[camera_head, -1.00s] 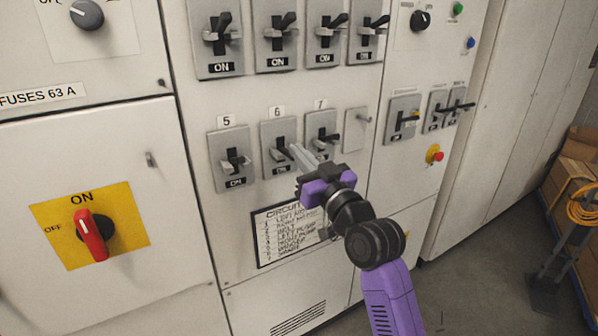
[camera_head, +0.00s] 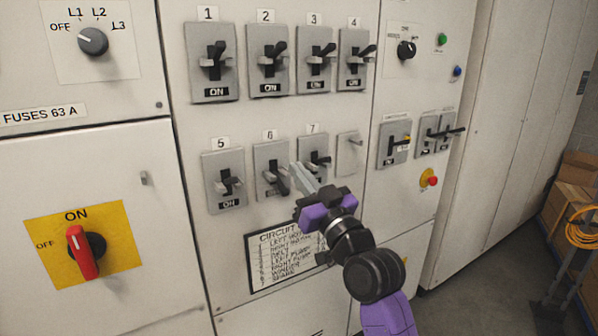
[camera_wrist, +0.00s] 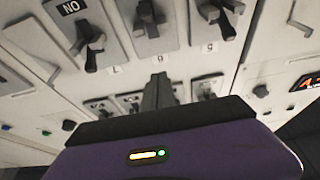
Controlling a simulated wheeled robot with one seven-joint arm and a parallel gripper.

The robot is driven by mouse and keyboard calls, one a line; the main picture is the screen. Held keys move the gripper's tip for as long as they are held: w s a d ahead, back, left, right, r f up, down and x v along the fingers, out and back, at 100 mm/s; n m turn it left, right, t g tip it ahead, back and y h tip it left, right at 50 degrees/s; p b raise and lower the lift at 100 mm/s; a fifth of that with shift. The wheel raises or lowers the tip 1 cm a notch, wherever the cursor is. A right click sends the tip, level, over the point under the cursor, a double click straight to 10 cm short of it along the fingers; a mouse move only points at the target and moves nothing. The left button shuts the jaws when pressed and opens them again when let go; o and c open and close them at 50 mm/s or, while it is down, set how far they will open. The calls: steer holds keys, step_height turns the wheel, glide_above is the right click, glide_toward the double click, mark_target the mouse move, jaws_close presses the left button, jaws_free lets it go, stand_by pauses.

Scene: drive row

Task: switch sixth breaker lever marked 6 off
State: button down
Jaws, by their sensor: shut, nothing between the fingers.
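The breaker marked 6 (camera_head: 262,160) is a grey plate in the lower row, between breaker 5 (camera_head: 214,166) and breaker 7 (camera_head: 308,146). Its black lever (camera_head: 281,185) points outward and down, low over the ON label, which it partly covers. My gripper (camera_head: 296,169) is shut and empty, its fingertips just right of the lever in the head view; contact cannot be told. In the wrist view, the panel appears upside down; the shut fingers (camera_wrist: 158,92) lie beneath the number 6 label, apart from the breaker 6 lever (camera_wrist: 147,14).
An upper row holds breakers 1 to 4, levers up, such as breaker 2 (camera_head: 258,62). A circuit list (camera_head: 275,262) hangs below. A red rotary switch (camera_head: 82,252) is at left, a red button (camera_head: 432,181) at right.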

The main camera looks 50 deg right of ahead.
steer(key=s+a+f+b, duration=0.1)
steer(key=s+f+b, duration=0.1)
steer(key=s+f, duration=0.3)
steer(key=shift+s+a+f, duration=0.25)
steer(key=shift+a+f, duration=0.05)
steer(key=shift+f, duration=0.35)
steer(key=s+a+f+n+g+y+p, duration=0.1)
steer(key=s+a+f+g+y+p, duration=0.1)
steer(key=s+a, duration=0.5)
steer(key=s+a+f+n+g+y+p, duration=0.1)
steer(key=s+a+f+p, duration=0.4)
steer(key=s, duration=0.9)
steer(key=s+a+f+n+g+y+p, duration=0.1)
steer(key=s+a+f+g+y+p, duration=0.2)
steer(key=s+a, duration=0.7)
step_height(320, 180, down, 2)
steer(key=shift+s+a+f+p, duration=0.1)
steer(key=shift+s+a+p, duration=0.1)
steer(key=shift+s+p, duration=0.4)
